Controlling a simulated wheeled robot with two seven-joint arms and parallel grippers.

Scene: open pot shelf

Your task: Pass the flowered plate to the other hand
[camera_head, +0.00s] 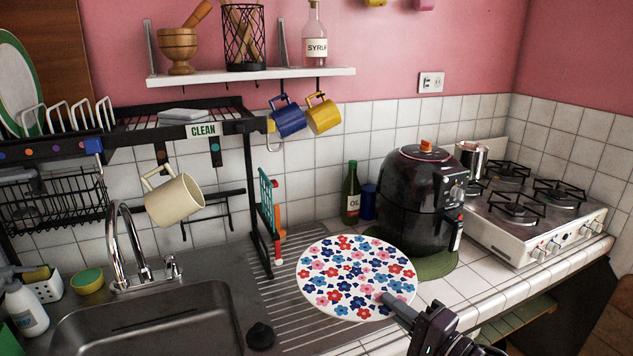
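The flowered plate (352,275) is a round white plate with red, blue and pink flowers. It shows face-up above the ribbed drainboard, right of the sink. My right gripper (388,300) comes in from the lower right, and its fingers meet the plate's lower right rim. The gripper appears shut on that rim; the finger under the plate is hidden. My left gripper is not in view.
The sink (150,325) and tap (128,245) are at the lower left. A black air fryer (415,200) and a green oil bottle (350,195) stand behind the plate. A cream mug (175,201) hangs from the dish rack (255,200). The stove (535,210) is at right.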

